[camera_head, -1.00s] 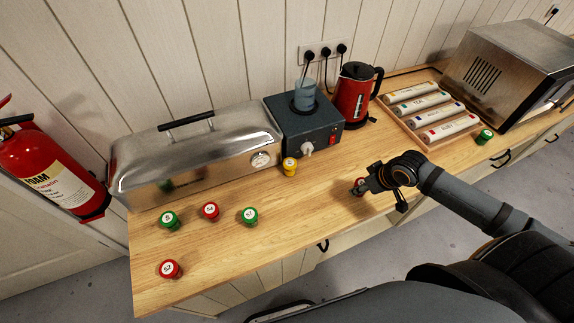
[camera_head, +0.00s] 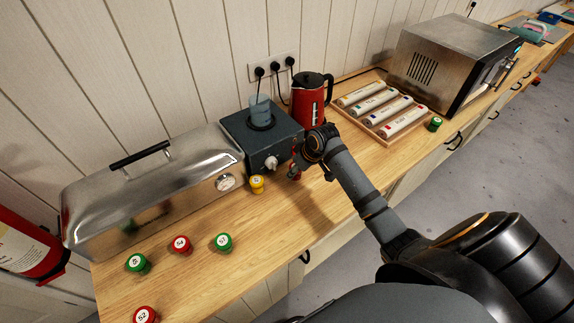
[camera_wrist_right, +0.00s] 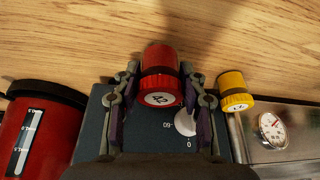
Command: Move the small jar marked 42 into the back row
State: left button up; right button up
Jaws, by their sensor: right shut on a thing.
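In the right wrist view, a red jar (camera_wrist_right: 161,72) with a white label, which seems to read 42, sits between the fingers of my right gripper (camera_wrist_right: 160,85). The gripper is shut on it. In the head view my right gripper (camera_head: 296,170) is in front of the dark box with a white knob (camera_head: 262,145), right of a yellow jar (camera_head: 257,184); only a little of the held jar shows there. In the wrist view the yellow jar (camera_wrist_right: 234,90) is beside the gripper, apart from it. My left gripper is not in view.
Red (camera_head: 181,245) and green jars (camera_head: 138,263) stand in front of the steel steamer (camera_head: 150,190), with another green jar (camera_head: 223,242) and red jar 52 (camera_head: 145,315). A red kettle (camera_head: 310,100), roll tray (camera_head: 385,128) and oven (camera_head: 450,60) stand right. The front counter middle is clear.

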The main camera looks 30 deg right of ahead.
jog(key=w, duration=0.1)
jog(key=w+a, duration=0.1)
jog(key=w, duration=0.1)
jog(key=shift+w+a+r+p, duration=0.15)
jog(key=shift+r+p, duration=0.1)
jog(key=shift+p, duration=0.15)
jog(key=shift+p+x, duration=0.4)
jog(key=shift+x, duration=0.6)
jog(key=shift+w+f, duration=0.1)
jog(key=shift+f, duration=0.05)
jog(key=shift+s, duration=0.2)
jog(key=o, duration=0.9)
jog(key=shift+w+f, duration=0.1)
